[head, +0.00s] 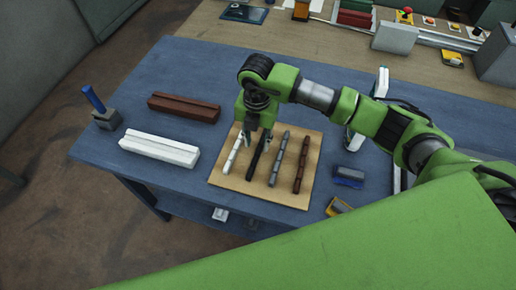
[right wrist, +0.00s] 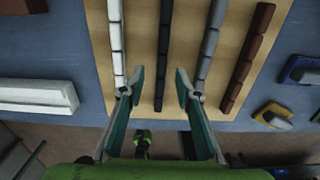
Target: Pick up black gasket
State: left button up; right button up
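The black gasket (head: 257,153) lies on a light wooden board on the blue table, between a white gasket (head: 235,153) and a grey gasket (head: 279,158). A brown gasket (head: 301,165) lies at the board's right. My right gripper (head: 257,138) is over the black gasket and hides part of it. In the right wrist view, the gripper (right wrist: 158,83) is open, with its fingers apart on either side of the black gasket (right wrist: 164,45). Nothing shows between the fingers except the gasket below; whether they touch the board is unclear. My left gripper is not in view.
The wooden board (head: 228,183) sits near the front edge of the blue table (head: 190,75). A white frame piece (head: 160,150) and a brown one (head: 184,107) lie to the left. A blue-handled tool in a grey holder (head: 106,118) stands at the left corner. Blue (head: 348,177) and yellow (head: 338,207) items lie right.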

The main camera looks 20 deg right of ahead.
aim_at(258, 152)
jog(key=shift+d+f+p, duration=0.15)
jog(key=shift+f+p, duration=0.4)
jog(key=shift+f, duration=1.35)
grip_shut()
jog(key=shift+r, duration=0.2)
